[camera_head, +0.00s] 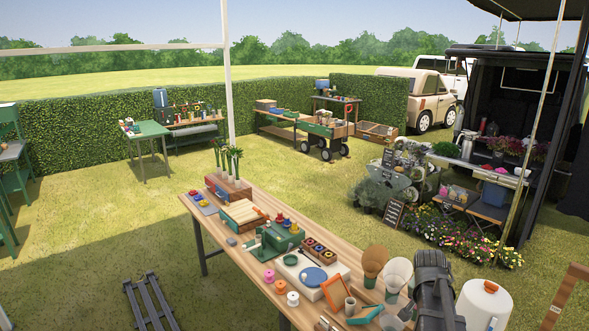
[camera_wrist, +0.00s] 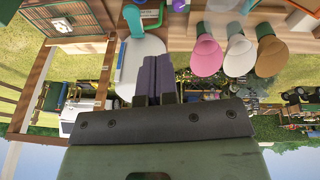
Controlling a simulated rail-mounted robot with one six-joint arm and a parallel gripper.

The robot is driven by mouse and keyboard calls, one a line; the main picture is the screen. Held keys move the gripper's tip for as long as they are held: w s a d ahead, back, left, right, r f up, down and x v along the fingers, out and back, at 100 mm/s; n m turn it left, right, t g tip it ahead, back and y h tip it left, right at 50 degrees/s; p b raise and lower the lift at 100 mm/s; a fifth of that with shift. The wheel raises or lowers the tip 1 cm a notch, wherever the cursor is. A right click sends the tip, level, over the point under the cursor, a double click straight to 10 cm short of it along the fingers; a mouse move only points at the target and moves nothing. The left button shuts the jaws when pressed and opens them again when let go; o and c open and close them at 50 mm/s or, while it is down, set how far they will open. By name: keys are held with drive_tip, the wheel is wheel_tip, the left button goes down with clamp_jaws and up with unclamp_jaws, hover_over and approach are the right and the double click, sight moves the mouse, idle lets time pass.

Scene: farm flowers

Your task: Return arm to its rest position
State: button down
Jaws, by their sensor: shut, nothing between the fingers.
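My arm (camera_head: 433,285) stands at the front right of the wooden table (camera_head: 240,255) in the head view. Its gripper cannot be made out clearly there. In the wrist view, my gripper (camera_wrist: 158,62) shows as two dark purple-grey fingers lying side by side, closed together. Nothing is held between them. The wrist picture looks upside down, with table things at its top and sky at its bottom.
Brown and pale cone-shaped wraps (camera_head: 374,261) stand left of my arm, and a white canister (camera_head: 483,305) with an orange top stands right. Pink, white and brown cones (camera_wrist: 240,52) show right of the fingers. Grass (camera_head: 90,235) lies open left of the table.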

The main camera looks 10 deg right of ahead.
drive_tip(key=s+a+f+n+y+b, duration=0.1)
drive_tip(key=s+a+f+n+b, duration=0.1)
drive_tip(key=a, duration=0.8)
drive_tip(key=s+a+f+n+y+b, duration=0.1)
drive_tip(key=s+a+f+n+b, duration=0.1)
drive_tip(key=a+f+n+b, duration=0.3)
drive_tip(key=s+a+f+n+g+y+b, duration=0.1)
drive_tip(key=s+a+f+n+b, duration=0.1)
drive_tip(key=a+f+b, duration=0.4)
drive_tip(key=a+f+n, duration=0.1)
drive_tip(key=a+f, duration=0.3)
drive_tip(key=a, duration=0.4)
drive_tip(key=shift+s+a+f+n+b, duration=0.2)
drive_tip(key=shift+s+a+n+b, duration=0.05)
drive_tip(key=shift+a+n+b, duration=0.15)
